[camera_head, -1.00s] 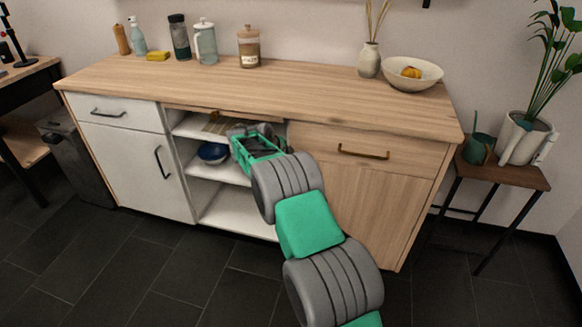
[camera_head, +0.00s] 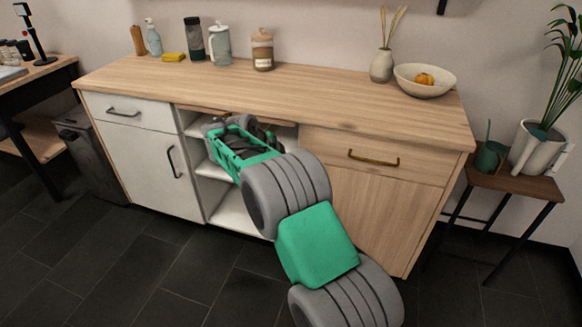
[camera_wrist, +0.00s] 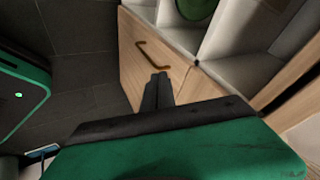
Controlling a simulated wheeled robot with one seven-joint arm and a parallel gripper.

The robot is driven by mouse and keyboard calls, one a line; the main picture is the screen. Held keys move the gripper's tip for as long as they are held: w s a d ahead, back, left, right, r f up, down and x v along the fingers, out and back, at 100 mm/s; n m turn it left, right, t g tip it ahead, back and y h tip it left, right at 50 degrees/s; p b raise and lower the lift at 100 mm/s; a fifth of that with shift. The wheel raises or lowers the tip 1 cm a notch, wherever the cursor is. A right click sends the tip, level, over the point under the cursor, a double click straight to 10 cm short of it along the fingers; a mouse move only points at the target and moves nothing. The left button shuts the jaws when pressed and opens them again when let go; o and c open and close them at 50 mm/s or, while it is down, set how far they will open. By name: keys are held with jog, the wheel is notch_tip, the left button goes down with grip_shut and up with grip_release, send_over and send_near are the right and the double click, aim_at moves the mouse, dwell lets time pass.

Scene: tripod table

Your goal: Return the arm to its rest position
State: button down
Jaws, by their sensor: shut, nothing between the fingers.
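My arm, green and grey, reaches from the lower right of the head view up to the open shelves of the cabinet. In the head view its wrist end is in front of the shelves, and its fingertips cannot be made out. In the wrist view my gripper (camera_wrist: 157,88) shows dark fingers close together, shut and empty. Behind them are the wooden cabinet front (camera_wrist: 188,88) and a bronze handle (camera_wrist: 154,58). No object is held.
The cabinet's wooden top (camera_head: 290,98) carries several containers at the back and a bowl (camera_head: 424,82) at the right. A side table (camera_head: 515,182) with a potted plant stands right. A dark bin (camera_head: 88,155) stands left. The floor in front is clear.

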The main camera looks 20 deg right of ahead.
jog(key=s+a+r+n+y+p, duration=0.2)
jog(key=s+r+n+p, duration=0.45)
jog(key=r, duration=0.35)
jog(key=s+a+r+n+y+p, duration=0.2)
jog(key=s+r+n+p, duration=0.3)
jog(key=s+r+p, duration=0.45)
jog(key=s+a+r+n+y+p, duration=0.1)
jog(key=s+a+r+n+p, duration=0.2)
jog(key=s+n, duration=0.2)
jog(key=s+a+r+n+y+p, duration=0.1)
jog(key=s+a+r+n+p, duration=0.2)
jog(key=s, duration=0.8)
jog(key=shift+s+a+n+y, duration=0.25)
jog(key=shift+s+n+y, duration=0.05)
jog(key=shift+n, duration=0.95)
